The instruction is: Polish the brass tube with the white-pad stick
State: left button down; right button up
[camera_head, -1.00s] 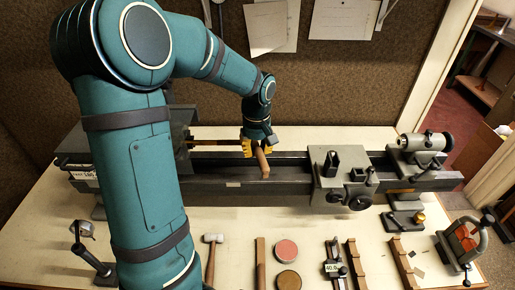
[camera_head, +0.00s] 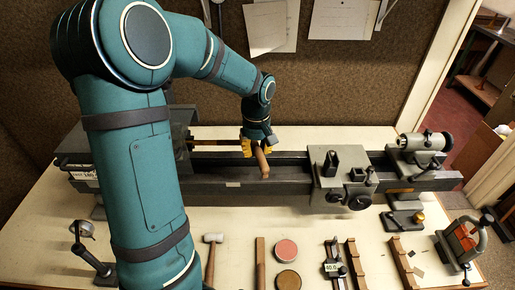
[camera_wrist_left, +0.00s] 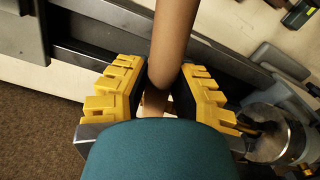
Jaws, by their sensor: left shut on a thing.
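My left gripper (camera_head: 259,146), with yellow fingers, is over the lathe bed and shut on a brown wooden stick (camera_head: 262,162). In the left wrist view the stick (camera_wrist_left: 174,42) runs up between the two fingers (camera_wrist_left: 158,92). A pale patch shows low between the fingers, and I cannot tell whether it is the white pad. The thin brass tube (camera_head: 213,142) sticks out to the right from the lathe's headstock and reaches the left side of my gripper. The gripper hides its right end, so I cannot tell whether the stick touches it. My right gripper is out of view.
The lathe carriage (camera_head: 340,170) and tailstock (camera_head: 420,158) stand right of my gripper. On the front bench lie a hammer (camera_head: 212,240), another wooden stick (camera_head: 260,263), two round tins (camera_head: 287,249), a caliper (camera_head: 334,262) and a red-jawed vise (camera_head: 463,243).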

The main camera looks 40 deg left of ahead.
aim_at(256, 156)
pick_arm(q)
jog(key=shift+s+d+r+p, duration=0.9)
jog(key=shift+s+d+r, duration=0.35)
jog(key=shift+s+r, duration=0.3)
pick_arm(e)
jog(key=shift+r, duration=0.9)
